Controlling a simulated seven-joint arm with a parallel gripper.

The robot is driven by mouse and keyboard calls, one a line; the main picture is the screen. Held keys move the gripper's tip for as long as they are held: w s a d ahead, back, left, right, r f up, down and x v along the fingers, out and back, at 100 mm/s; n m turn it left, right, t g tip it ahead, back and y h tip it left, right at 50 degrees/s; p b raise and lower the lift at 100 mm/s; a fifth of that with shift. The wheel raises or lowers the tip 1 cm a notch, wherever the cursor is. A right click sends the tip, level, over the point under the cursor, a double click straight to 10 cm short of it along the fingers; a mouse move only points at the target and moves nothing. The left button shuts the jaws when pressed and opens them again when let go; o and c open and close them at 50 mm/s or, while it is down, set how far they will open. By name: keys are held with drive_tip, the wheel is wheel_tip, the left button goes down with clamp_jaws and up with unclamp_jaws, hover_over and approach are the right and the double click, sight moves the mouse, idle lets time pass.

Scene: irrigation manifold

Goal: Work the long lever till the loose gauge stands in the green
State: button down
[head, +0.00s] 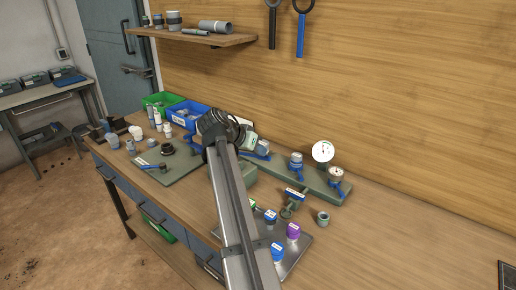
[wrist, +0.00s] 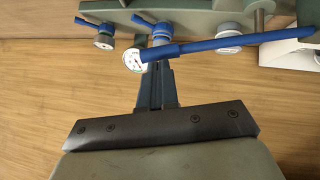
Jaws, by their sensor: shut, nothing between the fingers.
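The long blue lever (wrist: 225,42) runs across the top of the wrist view, with its left end beside a white-faced gauge (wrist: 133,61). My gripper (wrist: 160,66) is shut and empty, its fingertips at the lever's near edge; I cannot tell whether they touch. In the head view a large white gauge (head: 323,151) stands on the green manifold (head: 318,184), with a smaller gauge (head: 337,174) in front. The needles and any green band are too small to read, and I cannot tell which gauge is loose. My arm hides part of the manifold.
A grey tray (head: 296,256) with several coloured-capped parts lies in front of the manifold. A green bin (head: 163,101) and a blue bin (head: 187,116) stand at the back left. A small fitting (head: 323,218) stands on the bench. The bench's right side is mostly clear.

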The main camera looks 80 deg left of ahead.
sight(266, 160)
wheel_tip(266, 160, down, 7)
drive_tip(key=w+d+m+g+y, duration=0.1)
drive_tip(key=shift+w+d+r+g, duration=0.15)
drive_tip(key=shift+d+g, duration=0.1)
drive_tip(key=shift+g, duration=0.05)
idle(0.4)
wheel_tip(266, 160, up, 4)
drive_tip(key=shift+r, duration=0.2)
drive_tip(key=v, duration=1)
drive_tip(key=shift+w+d, duration=0.2)
drive_tip(key=shift+d, duration=0.15)
